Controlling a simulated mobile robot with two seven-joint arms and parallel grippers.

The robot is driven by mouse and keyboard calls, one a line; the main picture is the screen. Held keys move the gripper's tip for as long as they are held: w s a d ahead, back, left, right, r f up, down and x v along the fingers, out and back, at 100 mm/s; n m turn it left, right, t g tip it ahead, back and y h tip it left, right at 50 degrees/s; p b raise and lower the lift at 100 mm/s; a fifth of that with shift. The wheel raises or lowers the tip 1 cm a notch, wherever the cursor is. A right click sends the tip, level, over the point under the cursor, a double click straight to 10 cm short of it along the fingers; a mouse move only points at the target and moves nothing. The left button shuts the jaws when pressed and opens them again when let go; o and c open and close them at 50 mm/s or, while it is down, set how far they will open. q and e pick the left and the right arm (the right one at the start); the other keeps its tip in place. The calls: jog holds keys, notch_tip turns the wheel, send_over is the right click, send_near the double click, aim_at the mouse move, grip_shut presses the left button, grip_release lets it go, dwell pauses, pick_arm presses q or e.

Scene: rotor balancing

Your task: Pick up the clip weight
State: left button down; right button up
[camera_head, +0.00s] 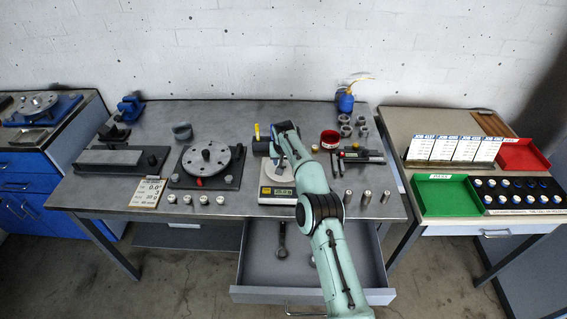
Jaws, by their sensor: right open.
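My right arm reaches up from the bottom of the head view, and its open gripper (278,157) is over the white scale (267,194), partly hidden by my own arm. Several small silver weights (204,200) stand in a row at the table's front edge, left of the scale. Several taller metal cylinders (367,197) stand right of my arm. Which of these small parts is the clip weight I cannot tell at this size. The gripper appears apart from both rows. My left gripper is not in view.
A round grey rotor disc (206,158) sits on a dark base left of the scale. An open drawer (262,268) juts out below the table (110,196). A red cup (330,139) and a blue oil can (345,102) stand at the back right. A green tray (446,197) lies on the right table.

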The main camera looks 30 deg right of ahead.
jog(key=shift+w+d+f, duration=0.15)
jog(key=shift+w+f, duration=0.25)
jog(key=shift+f, duration=0.2)
jog(key=shift+s, duration=0.15)
jog(key=c, duration=0.4)
grip_shut()
